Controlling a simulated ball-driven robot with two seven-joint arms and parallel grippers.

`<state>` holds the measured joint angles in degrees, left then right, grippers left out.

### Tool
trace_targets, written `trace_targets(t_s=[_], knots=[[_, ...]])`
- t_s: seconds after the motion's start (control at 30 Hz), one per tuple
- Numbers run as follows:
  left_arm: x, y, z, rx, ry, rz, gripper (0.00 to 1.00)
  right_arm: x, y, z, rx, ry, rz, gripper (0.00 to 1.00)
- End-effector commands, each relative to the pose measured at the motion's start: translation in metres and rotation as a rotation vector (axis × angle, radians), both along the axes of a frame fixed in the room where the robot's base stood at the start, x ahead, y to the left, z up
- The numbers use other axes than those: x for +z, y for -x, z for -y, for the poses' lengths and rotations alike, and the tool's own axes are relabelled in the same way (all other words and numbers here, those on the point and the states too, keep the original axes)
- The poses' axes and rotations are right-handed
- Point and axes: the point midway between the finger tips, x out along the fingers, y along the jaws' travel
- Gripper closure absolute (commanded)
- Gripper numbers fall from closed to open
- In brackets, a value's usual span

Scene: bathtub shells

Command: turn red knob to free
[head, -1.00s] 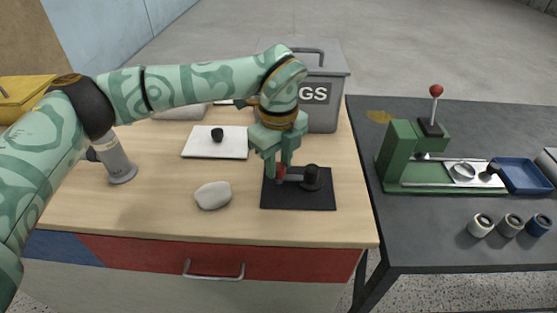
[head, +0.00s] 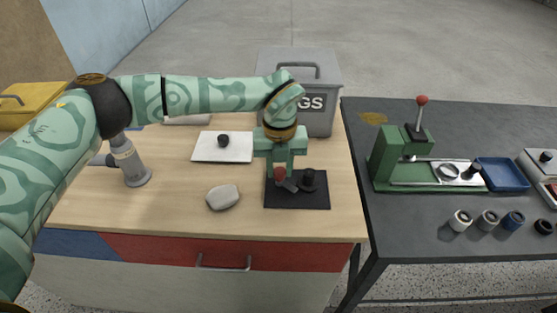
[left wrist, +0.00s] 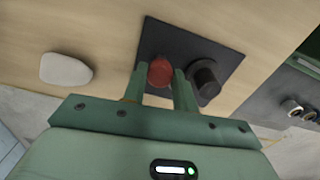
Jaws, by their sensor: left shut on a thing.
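The red knob (head: 279,174) stands on a black square plate (head: 318,202) on the wooden bench, left of a black round post (head: 308,180). A short dark grey bar (head: 289,185) shows below the red knob and slants down to the right. My left gripper (head: 280,168) points down and is shut on the red knob. In the left wrist view the red knob (left wrist: 161,72) sits between the two fingers, with the black post (left wrist: 205,80) just right of the right finger. The fingers partly hide the knob's sides and the bar.
A pale stone (head: 222,197) lies left of the plate. A grey cylinder (head: 130,163) stands left. A green press (head: 400,160) stands on the dark table at right.

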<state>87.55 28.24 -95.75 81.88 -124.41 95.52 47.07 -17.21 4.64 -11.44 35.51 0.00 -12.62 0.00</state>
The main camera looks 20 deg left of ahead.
Motion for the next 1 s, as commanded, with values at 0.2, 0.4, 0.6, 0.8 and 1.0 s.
trace_targets(t_s=[0.2,0.4,0.6,0.8,1.0], knots=[[0.005,0.0,0.0,-0.203,-0.001,0.002,0.95,0.019,-0.005,0.0,0.0,0.0,0.014,0.64],[0.004,0.0,0.0,-0.394,0.0,0.002,0.95,0.032,-0.009,0.0,0.0,-0.001,0.021,0.64],[0.003,0.0,0.0,-0.573,0.0,0.002,0.95,0.041,-0.011,0.0,0.001,0.0,0.026,0.64],[0.003,-0.001,0.0,-0.721,-0.001,0.002,0.95,0.048,-0.013,0.0,0.0,-0.001,0.03,0.64],[0.002,-0.001,0.0,-0.824,0.0,0.002,0.95,0.052,-0.014,-0.001,0.0,0.0,0.033,0.64]])
